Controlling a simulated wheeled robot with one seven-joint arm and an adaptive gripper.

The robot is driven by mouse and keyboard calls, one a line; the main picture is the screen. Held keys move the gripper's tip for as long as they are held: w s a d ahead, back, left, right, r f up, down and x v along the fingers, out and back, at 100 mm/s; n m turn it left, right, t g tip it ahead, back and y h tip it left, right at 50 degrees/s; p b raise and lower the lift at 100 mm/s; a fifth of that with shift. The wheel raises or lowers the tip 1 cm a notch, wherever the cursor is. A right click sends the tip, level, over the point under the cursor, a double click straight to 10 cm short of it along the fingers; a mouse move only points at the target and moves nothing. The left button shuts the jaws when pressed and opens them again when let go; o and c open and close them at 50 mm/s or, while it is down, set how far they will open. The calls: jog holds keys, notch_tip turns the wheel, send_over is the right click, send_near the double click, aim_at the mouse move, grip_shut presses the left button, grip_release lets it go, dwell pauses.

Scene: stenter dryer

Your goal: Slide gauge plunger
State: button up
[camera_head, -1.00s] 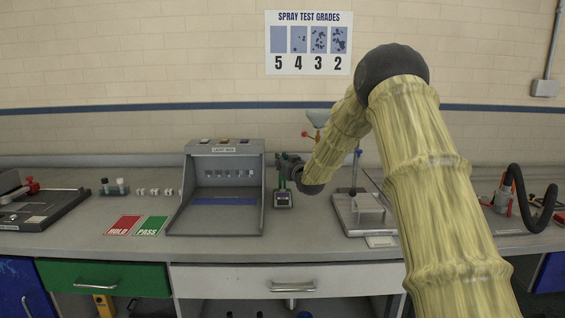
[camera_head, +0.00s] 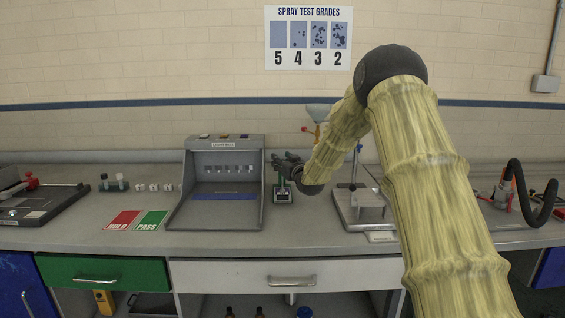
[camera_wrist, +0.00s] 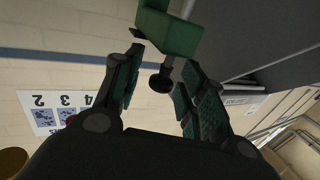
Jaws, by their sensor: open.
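The green gauge (camera_head: 283,190) stands on the bench just right of the light box, with a pale face low on its front. My gripper (camera_head: 284,162) is at its upper part and hides some of it. In the wrist view the green gauge body (camera_wrist: 172,30) is at the top, with a short stem ending in a dark round knob, which looks like the plunger (camera_wrist: 160,83). My open gripper (camera_wrist: 163,62) has one finger on each side of the stem and knob. Gaps show on both sides, and I see no clear contact.
The grey light box (camera_head: 172,212) is close on the left. A grey stand with a flat base (camera_head: 350,213) is on the right, partly behind my arm. HOLD (camera_head: 122,220) and PASS (camera_head: 150,221) cards lie front left. Bare bench lies in front of the gauge.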

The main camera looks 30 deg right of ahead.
jog(key=shift+s, duration=0.1)
jog(key=s+a, duration=0.1)
jog(key=s, duration=1)
jog(key=shift+s+a, duration=0.3)
jog(key=shift+a, duration=0.1)
